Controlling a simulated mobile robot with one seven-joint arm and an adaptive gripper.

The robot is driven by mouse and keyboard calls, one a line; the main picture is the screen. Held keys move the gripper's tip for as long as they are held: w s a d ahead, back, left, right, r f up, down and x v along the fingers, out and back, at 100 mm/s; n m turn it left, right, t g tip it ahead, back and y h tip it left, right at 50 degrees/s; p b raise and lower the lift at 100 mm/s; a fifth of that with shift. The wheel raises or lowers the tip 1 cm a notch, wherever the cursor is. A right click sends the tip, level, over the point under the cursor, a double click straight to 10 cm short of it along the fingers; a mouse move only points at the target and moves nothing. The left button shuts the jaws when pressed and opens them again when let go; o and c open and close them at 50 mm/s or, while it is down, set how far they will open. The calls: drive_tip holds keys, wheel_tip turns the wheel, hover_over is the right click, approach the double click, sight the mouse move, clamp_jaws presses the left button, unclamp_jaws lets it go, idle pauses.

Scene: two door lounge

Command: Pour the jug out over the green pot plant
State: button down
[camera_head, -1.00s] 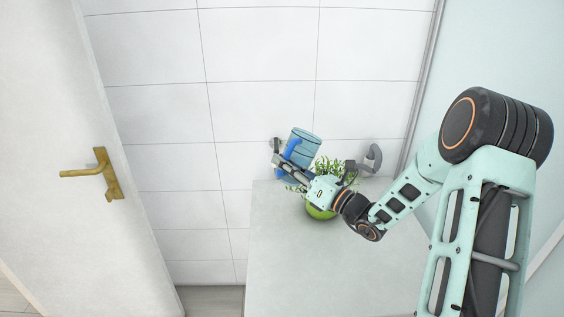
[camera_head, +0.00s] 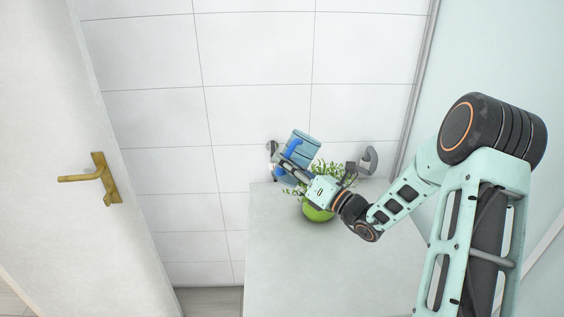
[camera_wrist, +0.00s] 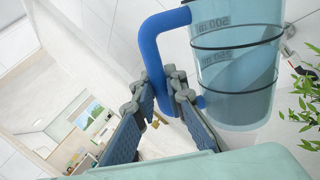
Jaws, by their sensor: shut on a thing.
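The jug (camera_head: 303,147) is see-through blue with a solid blue handle (camera_wrist: 153,45). My gripper (camera_head: 288,158) is shut on the handle; in the wrist view my gripper (camera_wrist: 165,95) has its fingers closed around its lower part. The jug leans in the head view, and its rim is cut off in the wrist view. Darker liquid seems to fill its lower part. The green pot plant (camera_head: 318,212) stands on the white table, just below and right of the jug in the picture. Its leaves (camera_wrist: 306,100) show beside the jug, and my wrist hides part of it.
The white table (camera_head: 330,265) has free room in front of the plant. A grey curved object (camera_head: 369,160) is at the table's back right. The tiled wall (camera_head: 260,60) is close behind. A door with a brass handle (camera_head: 98,180) stands at the left.

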drive_tip(key=shift+w+d+r+m+p, duration=0.1)
drive_tip(key=shift+d+r+m+p, duration=0.15)
drive_tip(key=shift+r, duration=0.2)
drive_tip(key=shift+m, duration=0.25)
idle(0.3)
drive_tip(key=shift+w+d+f+m+t+p, duration=0.1)
drive_tip(key=shift+d+f+m+t+p, duration=0.15)
drive_tip(key=shift+m, duration=0.2)
drive_tip(key=shift+w+d+f+m+t+p, duration=0.1)
drive_tip(key=shift+f+m+t+p, duration=0.05)
drive_tip(key=shift+m+t, duration=0.25)
drive_tip(key=shift+w+d+r+m+p, duration=0.1)
drive_tip(key=shift+r+m+p, duration=0.1)
drive_tip(key=shift+m+p, duration=0.25)
drive_tip(key=shift+d+r+m+p, duration=0.1)
drive_tip(key=shift+r+m+p, duration=0.05)
drive_tip(key=shift+m+p, duration=0.25)
drive_tip(key=shift+w+d+r+m+t+h, duration=0.1)
drive_tip(key=shift+d+m+t+h, duration=0.05)
drive_tip(key=shift+m+t+h, duration=0.2)
drive_tip(key=shift+w+d+r+m+t+p, duration=0.1)
drive_tip(key=shift+d+m+t+p, duration=0.1)
drive_tip(key=shift+m+p, duration=0.3)
drive_tip(key=shift+w+d+r+m+t+p, duration=0.1)
drive_tip(key=shift+d+m+t+p, duration=0.1)
drive_tip(key=shift+m+p, duration=0.25)
